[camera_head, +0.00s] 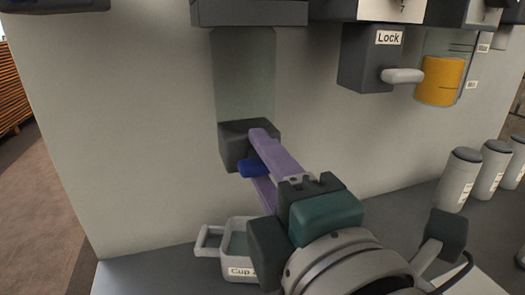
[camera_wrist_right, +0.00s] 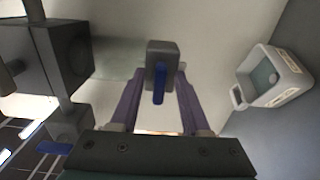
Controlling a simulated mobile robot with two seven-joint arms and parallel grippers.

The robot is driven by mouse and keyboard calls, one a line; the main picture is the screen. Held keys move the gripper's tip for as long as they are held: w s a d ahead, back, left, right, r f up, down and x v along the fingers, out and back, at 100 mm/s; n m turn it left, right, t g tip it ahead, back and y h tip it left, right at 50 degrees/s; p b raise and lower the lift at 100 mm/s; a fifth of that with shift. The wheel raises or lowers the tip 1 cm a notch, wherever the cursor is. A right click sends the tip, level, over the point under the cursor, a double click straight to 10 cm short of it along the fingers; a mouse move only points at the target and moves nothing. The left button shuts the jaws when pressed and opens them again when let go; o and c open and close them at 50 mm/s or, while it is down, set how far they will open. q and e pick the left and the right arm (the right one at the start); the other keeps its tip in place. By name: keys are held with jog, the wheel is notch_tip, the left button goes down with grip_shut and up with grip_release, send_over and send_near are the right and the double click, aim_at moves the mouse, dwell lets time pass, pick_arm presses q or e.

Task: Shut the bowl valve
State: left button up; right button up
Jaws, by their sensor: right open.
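The bowl valve, as I take it, is a dark block (camera_head: 234,150) under a pale translucent bowl (camera_head: 244,75) on the grey wall. A short blue lever (camera_head: 252,169) sticks out of the block. My right gripper (camera_head: 259,158) has two purple fingers, open around the lever, one above and one below it in the head view. In the right wrist view, the block (camera_wrist_right: 162,58) and blue lever (camera_wrist_right: 159,97) lie between the spread fingers (camera_wrist_right: 158,80), with gaps on both sides. The lever's far end is partly hidden by the fingers. My left gripper is not in view.
A grey cup (camera_head: 207,243) labelled "Cup" stands below on the dark shelf (camera_head: 150,275), partly behind my right gripper. A "Lock" box (camera_head: 365,62) with a pale handle and a yellow cylinder (camera_head: 439,82) are at upper right. Several grey canisters (camera_head: 458,180) stand at right.

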jog(key=shift+s, duration=0.1)
pick_arm(q)
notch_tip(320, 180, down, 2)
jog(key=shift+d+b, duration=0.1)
jog(key=shift+b, duration=0.9)
pick_arm(e)
jog(key=v, duration=0.9)
jog(key=shift+s+d, duration=0.15)
jog(key=shift+s, duration=0.2)
jog(key=shift+r, duration=0.1)
